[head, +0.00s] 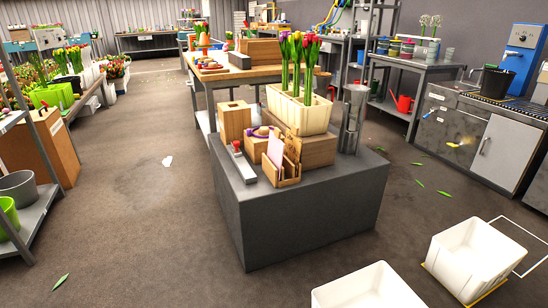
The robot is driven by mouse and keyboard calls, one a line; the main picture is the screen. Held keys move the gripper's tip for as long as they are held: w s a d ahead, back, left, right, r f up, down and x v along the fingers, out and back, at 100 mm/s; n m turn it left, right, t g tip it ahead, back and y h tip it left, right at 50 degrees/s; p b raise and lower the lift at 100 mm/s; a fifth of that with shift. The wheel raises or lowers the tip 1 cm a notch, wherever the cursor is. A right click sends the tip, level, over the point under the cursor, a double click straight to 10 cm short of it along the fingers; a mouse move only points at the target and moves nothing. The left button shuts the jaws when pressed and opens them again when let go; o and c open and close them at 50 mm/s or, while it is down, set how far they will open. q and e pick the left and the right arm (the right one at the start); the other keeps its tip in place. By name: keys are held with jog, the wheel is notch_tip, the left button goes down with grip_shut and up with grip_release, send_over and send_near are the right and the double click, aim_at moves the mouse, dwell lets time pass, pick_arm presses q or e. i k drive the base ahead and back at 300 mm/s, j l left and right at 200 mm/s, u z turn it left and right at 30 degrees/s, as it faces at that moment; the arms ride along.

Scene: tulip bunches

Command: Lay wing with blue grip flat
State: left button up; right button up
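I cannot make out a wing with a blue grip in the head view; it may be hidden, out of frame or too small to tell. A tall grey metal piece (352,120) stands upright at the right back of the dark grey block (300,222), beside the white planter; no blue grip shows on it. A blue machine (519,58) stands on the steel workbench (455,130) at the right. Neither of my grippers is in view.
The block also bears a white planter (300,110) of tulips, wooden boxes (234,121) and a small grey tool with a red part (242,164). White crates (470,258) stand on the floor at front right. A wooden table (250,73) stands behind. Floor at left is mostly clear.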

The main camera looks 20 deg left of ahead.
aim_at(257, 50)
jog(key=i+j+u, duration=0.4)
jog(key=j, duration=0.25)
jog(key=i+j+u, duration=0.75)
jog(key=i, duration=0.3)
jog(key=i+j+u, duration=0.4)
jog(key=i, duration=0.2)
jog(key=i+l+z, duration=0.1)
jog(key=i, duration=0.7)
jog(key=i+z, duration=0.15)
jog(key=i, duration=0.65)
jog(key=i+z, duration=0.1)
jog(key=i, duration=0.75)
jog(key=i+j+z, duration=0.15)
jog(key=i, duration=0.65)
jog(key=i+z, duration=0.45)
jog(key=z, duration=0.3)
jog(key=i+j+z, duration=0.2)
jog(key=z, duration=0.15)
jog(key=i+z, duration=0.2)
jog(key=z, duration=0.25)
jog(key=i+z, duration=0.2)
jog(key=z, duration=0.2)
jog(key=i+j+z, duration=0.15)
jog(key=z, duration=0.3)
jog(key=i+j+z, duration=0.15)
jog(key=z, duration=0.3)
jog(key=i+j+z, duration=0.15)
jog(key=z, duration=0.3)
